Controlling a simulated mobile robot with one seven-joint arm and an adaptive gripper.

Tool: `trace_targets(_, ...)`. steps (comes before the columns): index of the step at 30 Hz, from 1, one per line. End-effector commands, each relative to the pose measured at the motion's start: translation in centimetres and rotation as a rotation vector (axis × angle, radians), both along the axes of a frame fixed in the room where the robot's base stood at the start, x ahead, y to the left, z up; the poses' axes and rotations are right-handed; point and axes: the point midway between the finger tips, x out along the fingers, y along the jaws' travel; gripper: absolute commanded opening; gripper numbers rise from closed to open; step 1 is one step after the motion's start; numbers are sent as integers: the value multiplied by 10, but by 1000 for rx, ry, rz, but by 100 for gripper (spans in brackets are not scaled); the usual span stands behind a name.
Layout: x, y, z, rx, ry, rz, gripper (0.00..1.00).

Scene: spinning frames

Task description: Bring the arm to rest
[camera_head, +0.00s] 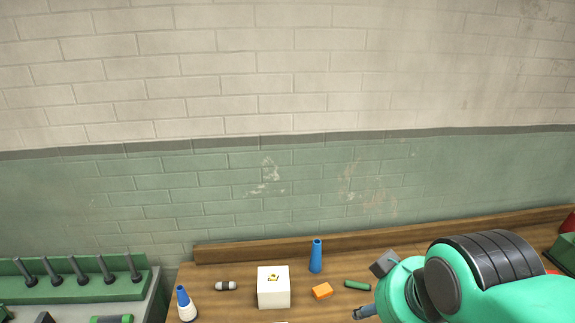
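My arm is teal with a ribbed black band, and it fills the lower right of the head view, over the right part of the wooden bench (215,272). A small dark grey block sticks out at the left side of the arm. I cannot make out any gripper fingers; the gripper seems hidden behind the arm or below the picture's edge.
A green rack (75,289) with several dark spindles stands left. A brick wall closes the back.

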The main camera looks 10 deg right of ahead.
Motion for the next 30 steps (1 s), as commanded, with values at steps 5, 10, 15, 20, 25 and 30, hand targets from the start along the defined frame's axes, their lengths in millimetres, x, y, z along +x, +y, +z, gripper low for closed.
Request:
trace_targets(5,0,0,-35,0,0,0,41)
trace_targets(10,0,0,-67,0,1,0,41)
trace_targets(15,0,0,-97,0,0,0,41)
trace_targets(20,0,0,-116,0,0,0,41)
trace_targets(25,0,0,-125,0,0,0,41)
trace_targets(30,0,0,-126,0,0,0,41)
